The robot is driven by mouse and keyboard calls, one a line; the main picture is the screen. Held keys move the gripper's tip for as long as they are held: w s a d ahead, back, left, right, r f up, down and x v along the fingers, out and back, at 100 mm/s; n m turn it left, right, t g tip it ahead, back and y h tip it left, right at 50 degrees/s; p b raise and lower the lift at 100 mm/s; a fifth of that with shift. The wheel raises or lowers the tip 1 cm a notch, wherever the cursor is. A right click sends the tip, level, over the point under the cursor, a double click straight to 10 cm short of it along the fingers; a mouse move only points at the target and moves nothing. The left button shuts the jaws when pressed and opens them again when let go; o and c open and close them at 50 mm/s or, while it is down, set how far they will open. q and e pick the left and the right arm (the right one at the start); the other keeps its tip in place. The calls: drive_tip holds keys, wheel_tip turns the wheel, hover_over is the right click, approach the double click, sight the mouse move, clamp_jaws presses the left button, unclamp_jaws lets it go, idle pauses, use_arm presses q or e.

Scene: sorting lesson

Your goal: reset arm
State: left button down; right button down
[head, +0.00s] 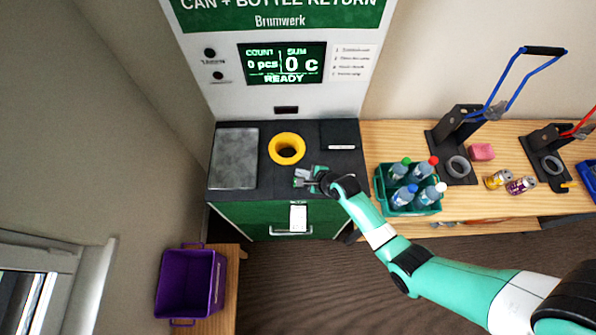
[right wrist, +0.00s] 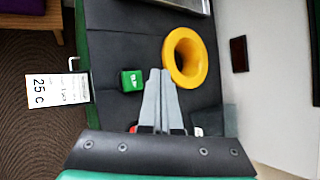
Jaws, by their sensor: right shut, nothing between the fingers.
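My right gripper (head: 303,178) is over the front of the dark counter of the return machine, just in front of the yellow ring-shaped opening (head: 286,148). In the right wrist view its grey fingers (right wrist: 160,75) are together and empty, with the yellow ring (right wrist: 185,57) beside their tips. A small green block (right wrist: 131,80) lies on the counter on the other side of the fingers. My left gripper does not show in either view.
A teal crate (head: 422,208) with several bottles stands right of the counter. The wooden table (head: 400,135) holds two black crusher-like devices (head: 447,137), a pink block (head: 481,152) and two cans (head: 497,179). A purple bin (head: 186,285) stands lower left. A price tag (head: 298,217) hangs on the green front.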

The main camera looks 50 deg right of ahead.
idle(0.7)
drive_tip(key=w+a+r+n+t, duration=0.1)
drive_tip(key=w+a+r+t, duration=0.1)
drive_tip(key=w+r, duration=0.6)
drive_tip(key=w+a+r+n+t, duration=0.1)
drive_tip(key=w+a+r+t, duration=0.3)
drive_tip(key=r, duration=0.9)
drive_tip(key=w+a+r+n+t+y, duration=0.1)
drive_tip(key=a+r+n+t, duration=0.15)
drive_tip(key=r, duration=0.85)
drive_tip(key=w+a+r+n+t+y, duration=0.1)
drive_tip(key=r+n, duration=0.2)
drive_tip(key=r, duration=0.8)
drive_tip(key=s+a+r+n+t, duration=0.15)
drive_tip(key=s+r+n, duration=0.25)
drive_tip(key=r, duration=0.6)
drive_tip(key=s+a+r+n+t, duration=0.1)
drive_tip(key=s+r+n+t, duration=0.25)
drive_tip(key=r, duration=0.65)
drive_tip(key=s+r+n+t, duration=0.3)
drive_tip(key=s+r+n, duration=0.6)
drive_tip(key=s+n, duration=0.3)
drive_tip(key=shift+s+d+r+n+t, duration=0.25)
drive_tip(key=shift+s+r+n+t, duration=0.15)
drive_tip(key=shift+n, duration=0.3)
